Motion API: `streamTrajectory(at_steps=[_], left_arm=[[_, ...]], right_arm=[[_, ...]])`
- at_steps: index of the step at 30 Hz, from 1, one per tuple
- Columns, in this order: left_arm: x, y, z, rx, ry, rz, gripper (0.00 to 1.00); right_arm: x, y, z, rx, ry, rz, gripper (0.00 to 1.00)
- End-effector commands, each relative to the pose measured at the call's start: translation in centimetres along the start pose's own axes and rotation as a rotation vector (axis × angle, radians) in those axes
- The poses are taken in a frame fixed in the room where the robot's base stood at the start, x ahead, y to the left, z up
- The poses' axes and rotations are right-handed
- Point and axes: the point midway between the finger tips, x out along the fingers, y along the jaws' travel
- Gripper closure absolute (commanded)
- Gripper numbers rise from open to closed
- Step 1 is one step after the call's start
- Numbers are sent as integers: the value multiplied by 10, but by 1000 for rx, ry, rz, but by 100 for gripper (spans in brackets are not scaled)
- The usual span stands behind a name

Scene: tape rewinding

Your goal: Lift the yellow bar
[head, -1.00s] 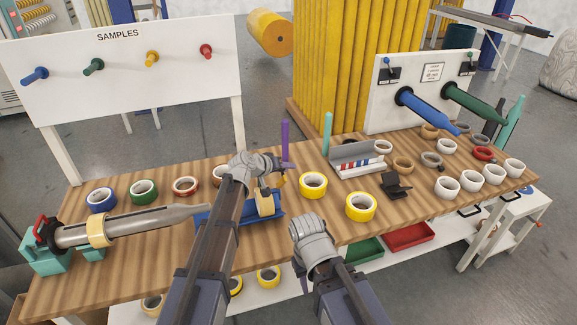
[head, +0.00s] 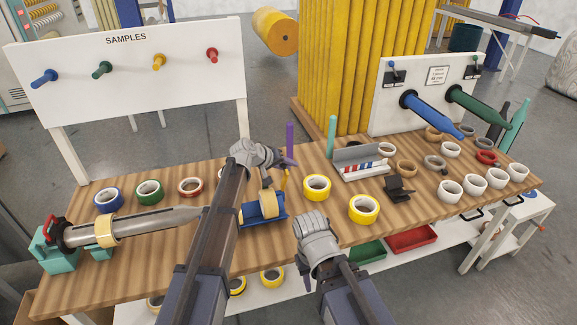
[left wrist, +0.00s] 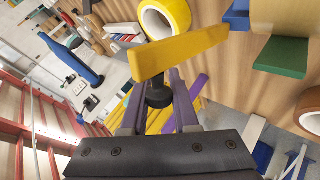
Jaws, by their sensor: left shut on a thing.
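The yellow bar (left wrist: 180,52) shows large in the left wrist view, with a short black stub (left wrist: 158,94) under it. My left gripper (left wrist: 156,85) is shut on this stub, with one finger on each side. In the head view my left gripper (head: 284,164) is above the table behind the blue tape holder, and only a narrow strip of the yellow bar (head: 284,180) shows. My right gripper (head: 304,272) hangs at the table's front edge, apart from the bar. Its fingers are mostly hidden by its own wrist.
A blue holder (head: 277,220) with a tan roll stands in front of my left gripper. Yellow tape rolls (head: 317,187) lie to its right. A purple post (head: 290,140) and a teal post (head: 331,136) stand behind. A grey cone (head: 150,222) lies at left.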

Motion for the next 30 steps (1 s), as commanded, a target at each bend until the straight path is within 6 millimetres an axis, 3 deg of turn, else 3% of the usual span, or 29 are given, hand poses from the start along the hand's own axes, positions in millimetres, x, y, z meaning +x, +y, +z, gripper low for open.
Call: streamTrajectory(at_steps=[4, 14, 30], left_arm=[[0, 0, 0, 1, 1, -1, 59], [-4, 1, 0, 1, 1, 0, 59], [-76, 2, -1, 0, 2, -1, 59]], right_arm=[[0, 0, 0, 0, 0, 0, 64], [-3, 0, 0, 0, 0, 0, 64], [-50, 5, 3, 0, 0, 0, 64]])
